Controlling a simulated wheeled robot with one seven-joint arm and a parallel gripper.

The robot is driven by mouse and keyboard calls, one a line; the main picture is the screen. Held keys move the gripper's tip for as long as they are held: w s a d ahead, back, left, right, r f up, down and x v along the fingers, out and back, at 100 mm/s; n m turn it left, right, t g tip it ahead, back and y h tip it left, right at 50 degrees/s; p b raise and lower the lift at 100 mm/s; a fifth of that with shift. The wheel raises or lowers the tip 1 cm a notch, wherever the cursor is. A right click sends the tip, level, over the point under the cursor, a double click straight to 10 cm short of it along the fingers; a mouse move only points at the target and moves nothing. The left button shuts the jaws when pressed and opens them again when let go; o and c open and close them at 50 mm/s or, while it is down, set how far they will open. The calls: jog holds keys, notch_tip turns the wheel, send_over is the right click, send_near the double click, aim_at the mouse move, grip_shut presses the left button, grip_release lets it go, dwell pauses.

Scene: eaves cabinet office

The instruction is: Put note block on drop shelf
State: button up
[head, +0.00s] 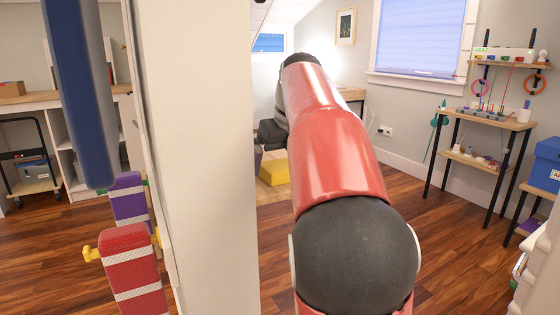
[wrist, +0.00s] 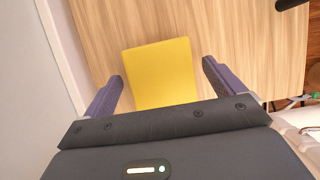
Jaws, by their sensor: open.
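A yellow block, which looks like the note block (wrist: 160,72), lies on a light wood surface (wrist: 235,30) in the wrist view. My gripper (wrist: 163,70) is open, with one purple-grey finger on each side of the block's near part. Gaps show between the fingers and the block; I cannot tell how far above it they are. In the head view the yellow block (head: 274,168) shows just past the pale post, below my dark gripper body. My red arm hides part of that area. I cannot tell whether this wood surface is the drop shelf.
A pale post (head: 200,150) stands close on the left of my arm. Red (head: 131,262) and purple (head: 128,200) striped objects hang beside it. A wood-shelved rack (head: 490,120) and a blue box (head: 546,165) stand at right. Floor between is clear.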

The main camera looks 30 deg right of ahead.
jog(key=p+v, duration=0.1)
jog(key=v, duration=1.1)
jog(key=shift+r, duration=0.1)
